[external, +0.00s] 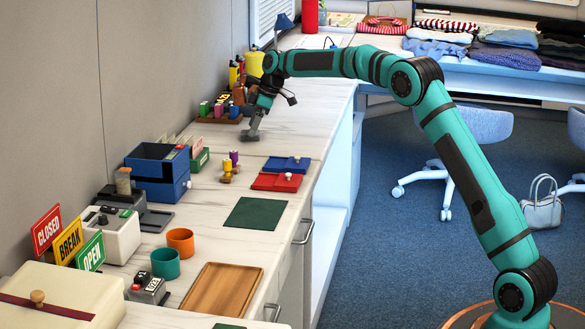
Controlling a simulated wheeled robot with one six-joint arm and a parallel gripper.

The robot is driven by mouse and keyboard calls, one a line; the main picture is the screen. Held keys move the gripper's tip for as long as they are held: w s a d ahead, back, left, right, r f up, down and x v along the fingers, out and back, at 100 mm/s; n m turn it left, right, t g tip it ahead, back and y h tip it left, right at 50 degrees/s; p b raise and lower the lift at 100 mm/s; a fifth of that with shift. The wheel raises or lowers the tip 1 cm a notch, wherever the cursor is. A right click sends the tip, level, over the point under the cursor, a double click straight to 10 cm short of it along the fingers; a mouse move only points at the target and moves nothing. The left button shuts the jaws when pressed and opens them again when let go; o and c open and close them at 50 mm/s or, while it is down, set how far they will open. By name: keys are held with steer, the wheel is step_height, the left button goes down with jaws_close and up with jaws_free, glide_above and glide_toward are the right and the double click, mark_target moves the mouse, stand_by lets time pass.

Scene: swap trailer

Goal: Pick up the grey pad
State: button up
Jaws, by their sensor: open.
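My gripper (254,125) points down over the far part of the white counter, its jaws open. A small flat grey shape at its tips, at counter level, looks like the grey pad (249,136). At this size I cannot tell the pad clearly from the fingertips, or whether they touch. No other clear grey pad shows on the counter.
A rack of colored blocks (219,112) stands left of my gripper, with bottles (237,77) behind. Nearer are a blue box (158,172), a red plate (277,182), a green mat (255,213) and a wooden tray (223,290). The counter around the gripper's right side is clear.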

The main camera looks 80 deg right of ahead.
steer(key=shift+x, duration=0.9)
steer(key=c, duration=1.1)
steer(key=shift+o, duration=0.2)
steer(key=shift+r, duration=0.1)
